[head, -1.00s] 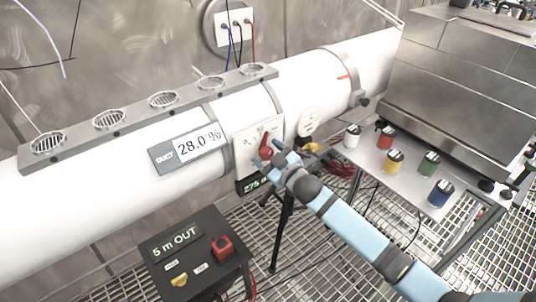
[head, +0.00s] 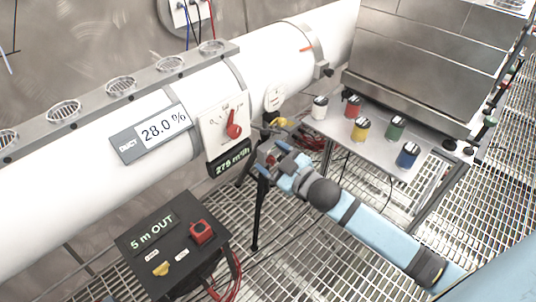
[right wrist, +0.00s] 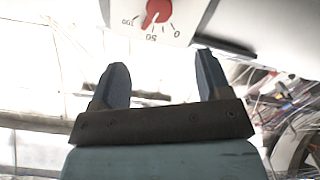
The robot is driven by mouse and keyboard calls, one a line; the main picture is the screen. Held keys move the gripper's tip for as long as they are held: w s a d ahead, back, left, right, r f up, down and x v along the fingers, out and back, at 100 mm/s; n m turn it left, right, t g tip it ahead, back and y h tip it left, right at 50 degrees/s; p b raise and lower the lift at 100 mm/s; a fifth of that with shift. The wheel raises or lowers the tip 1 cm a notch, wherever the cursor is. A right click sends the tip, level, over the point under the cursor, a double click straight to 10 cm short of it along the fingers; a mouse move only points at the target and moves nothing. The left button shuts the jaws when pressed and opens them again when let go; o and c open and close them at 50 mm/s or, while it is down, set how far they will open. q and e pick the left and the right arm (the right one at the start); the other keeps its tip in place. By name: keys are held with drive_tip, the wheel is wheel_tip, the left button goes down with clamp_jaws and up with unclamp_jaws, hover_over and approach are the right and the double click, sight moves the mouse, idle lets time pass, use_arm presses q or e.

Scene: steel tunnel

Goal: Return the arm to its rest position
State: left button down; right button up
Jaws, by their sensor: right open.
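My right gripper (head: 268,160) is open and empty, in front of the white duct and just right of and below the dial panel. In the right wrist view its two dark fingers (right wrist: 158,88) stand apart with nothing between them. My blue right arm runs from it to the lower right in the head view. The red dial knob (head: 233,130) sits on a white panel (head: 211,128) on the duct, apart from the gripper. The knob also shows at the top of the right wrist view (right wrist: 157,10). My left gripper is not in view.
The white duct (head: 60,190) crosses the scene, with a display (head: 150,133) reading 28.0 %. A black box (head: 150,262) with a red button stands below. Several coloured jars stand on a metal table (head: 345,133) at right, before a steel cabinet (head: 430,70). Grating floor lies below.

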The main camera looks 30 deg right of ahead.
idle(0.3)
drive_tip(key=s+a+f+m+g+h+p, duration=0.1)
drive_tip(key=s+f+p, duration=0.4)
drive_tip(key=s, duration=0.5)
drive_tip(key=s+a+f+m+g+h+p, duration=0.2)
drive_tip(key=s+f+m+g+p, duration=0.3)
drive_tip(key=s, duration=0.6)
drive_tip(key=shift+a+p, duration=0.45)
drive_tip(key=shift+a, duration=0.25)
drive_tip(key=shift+c, duration=0.3)
idle(0.9)
